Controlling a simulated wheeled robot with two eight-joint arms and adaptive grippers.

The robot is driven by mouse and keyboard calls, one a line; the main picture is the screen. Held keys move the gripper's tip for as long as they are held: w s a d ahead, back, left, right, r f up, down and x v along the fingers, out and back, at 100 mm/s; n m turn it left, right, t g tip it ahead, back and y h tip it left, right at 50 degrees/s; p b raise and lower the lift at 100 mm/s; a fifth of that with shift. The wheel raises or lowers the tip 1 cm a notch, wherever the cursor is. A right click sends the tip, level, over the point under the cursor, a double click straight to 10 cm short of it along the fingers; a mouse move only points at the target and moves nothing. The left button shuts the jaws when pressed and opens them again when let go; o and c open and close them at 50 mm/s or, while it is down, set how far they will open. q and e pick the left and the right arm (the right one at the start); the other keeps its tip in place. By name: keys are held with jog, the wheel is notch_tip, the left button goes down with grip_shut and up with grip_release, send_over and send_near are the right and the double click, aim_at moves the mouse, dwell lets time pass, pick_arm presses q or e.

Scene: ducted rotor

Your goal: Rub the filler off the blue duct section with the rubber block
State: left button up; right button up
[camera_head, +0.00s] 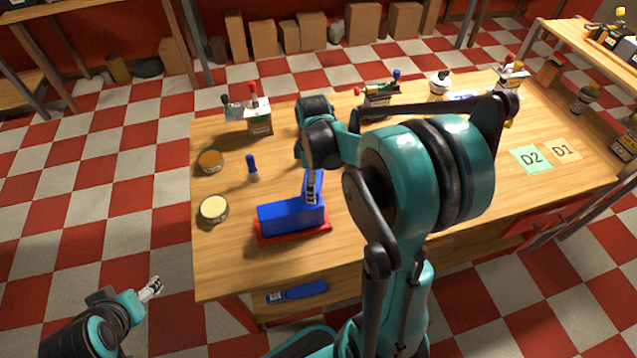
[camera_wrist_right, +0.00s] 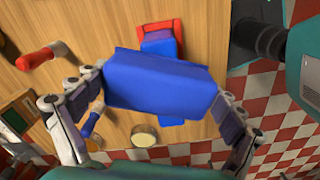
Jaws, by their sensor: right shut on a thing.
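The blue duct section (camera_head: 284,217) sits on a red base (camera_head: 292,238) near the front left of the workbench. My right gripper (camera_head: 311,188) is over its right end, shut on a blue block, apparently the rubber block (camera_head: 318,181). In the right wrist view the blue block (camera_wrist_right: 160,85) spans between the fingers and hides most of the duct section (camera_wrist_right: 158,45). I cannot tell whether the block touches the section. Filler cannot be made out. My left gripper (camera_head: 150,290) is over the floor, left of the bench; its finger state is unclear.
A tool box (camera_head: 259,120) stands behind. Cards D2 (camera_head: 531,158) and D1 (camera_head: 563,151) lie right.

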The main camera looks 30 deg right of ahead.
jog(key=shift+r+p, duration=0.6)
jog(key=shift+r, duration=0.5)
jog(key=shift+a+f, duration=0.1)
